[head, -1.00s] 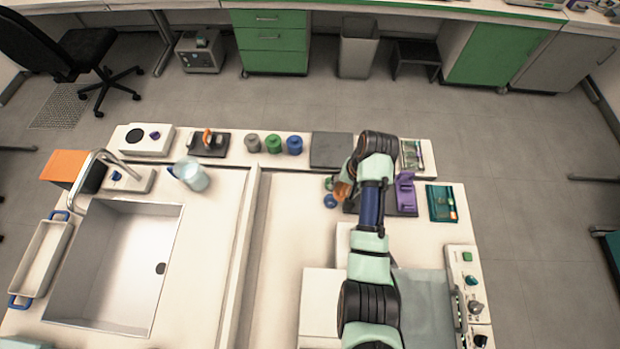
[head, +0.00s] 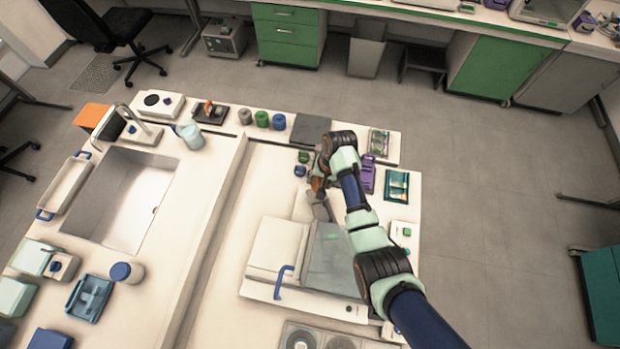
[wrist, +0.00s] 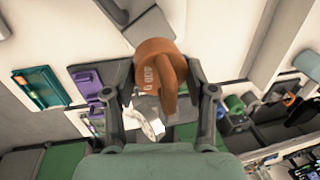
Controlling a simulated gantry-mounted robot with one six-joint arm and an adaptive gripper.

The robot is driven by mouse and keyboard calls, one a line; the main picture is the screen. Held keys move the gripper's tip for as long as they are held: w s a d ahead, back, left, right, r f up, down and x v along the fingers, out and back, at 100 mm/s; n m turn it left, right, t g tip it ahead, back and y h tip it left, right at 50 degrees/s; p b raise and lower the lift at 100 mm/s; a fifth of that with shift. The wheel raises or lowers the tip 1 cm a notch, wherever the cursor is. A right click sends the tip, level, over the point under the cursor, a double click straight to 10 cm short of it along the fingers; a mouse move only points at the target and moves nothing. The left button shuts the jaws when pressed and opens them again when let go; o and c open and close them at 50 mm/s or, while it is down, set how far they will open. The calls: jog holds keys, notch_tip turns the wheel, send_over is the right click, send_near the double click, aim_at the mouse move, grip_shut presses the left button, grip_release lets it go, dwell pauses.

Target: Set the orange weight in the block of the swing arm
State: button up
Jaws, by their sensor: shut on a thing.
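In the head view the weight (head: 318,184) shows as a small orange patch beside my wrist, above the bench. A grey angular part (head: 319,207) is just below it there; I cannot tell whether this is the swing arm's block. In the wrist view a pale grey bracket-like piece (wrist: 146,120) shows behind the weight. Where the weight meets anything else is hidden.
A purple holder (head: 367,174) and a teal tray (head: 396,185) stand right of my gripper. Green and blue weights (head: 300,170) are close on its left. Grey, green and blue pots (head: 262,119) line the back edge. A sink (head: 130,200) is at left.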

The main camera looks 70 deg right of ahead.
jog(key=shift+w+f+b, duration=0.1)
jog(key=shift+f+b, duration=0.15)
jog(key=shift+b, duration=0.05)
notch_tip(320, 180, down, 5)
jog(key=b, duration=0.5)
jog(key=shift+f+b, duration=0.35)
jog(key=shift+f, duration=0.3)
jog(key=shift+f, duration=0.3)
jog(key=o, duration=1.6)
jog(key=r, duration=0.4)
jog(key=s+r, duration=0.1)
jog(key=r, duration=0.3)
jog(key=s+r, duration=0.1)
jog(key=r, duration=0.2)
jog(key=shift+d+r, duration=0.25)
jog(key=shift+r, duration=0.15)
